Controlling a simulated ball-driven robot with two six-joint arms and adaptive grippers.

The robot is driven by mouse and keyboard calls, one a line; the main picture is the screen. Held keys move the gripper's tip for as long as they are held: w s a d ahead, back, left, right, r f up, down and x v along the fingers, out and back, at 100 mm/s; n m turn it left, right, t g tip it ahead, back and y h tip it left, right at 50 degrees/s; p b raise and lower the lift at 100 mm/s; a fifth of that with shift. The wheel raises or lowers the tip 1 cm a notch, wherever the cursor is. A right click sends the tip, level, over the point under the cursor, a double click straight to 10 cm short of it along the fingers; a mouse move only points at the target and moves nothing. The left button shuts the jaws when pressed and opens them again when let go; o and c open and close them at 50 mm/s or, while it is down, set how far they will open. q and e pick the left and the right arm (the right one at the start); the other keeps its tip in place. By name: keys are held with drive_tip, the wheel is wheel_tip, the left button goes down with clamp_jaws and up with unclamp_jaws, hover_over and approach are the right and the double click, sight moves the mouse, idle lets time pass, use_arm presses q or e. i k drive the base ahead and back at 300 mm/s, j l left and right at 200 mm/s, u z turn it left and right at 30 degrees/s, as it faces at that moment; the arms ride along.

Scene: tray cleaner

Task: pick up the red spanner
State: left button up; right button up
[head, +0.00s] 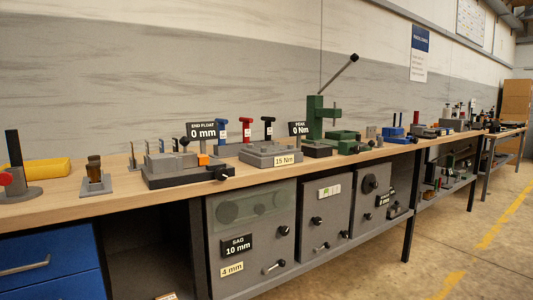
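A red-topped upright tool (246,130) stands on the workbench in the head view, between a blue-topped one (221,131) and a black-topped one (268,129). It is small here, and I cannot tell whether it is the red spanner. A red round knob (6,179) shows at the far left edge, on a grey stand. No other thing is clearly a red spanner. Neither of my grippers is in view.
The long wooden workbench (68,205) runs from the left toward the back right. A yellow block (40,171), grey fixtures (176,163) and a green lever press (316,117) stand on it. Grey cabinets and blue drawers (50,262) are below. The floor at right is clear.

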sight(247, 132)
drive_tip(key=i+l+u, duration=0.2)
drive_tip(key=i+l, duration=0.7)
drive_tip(key=l, duration=0.15)
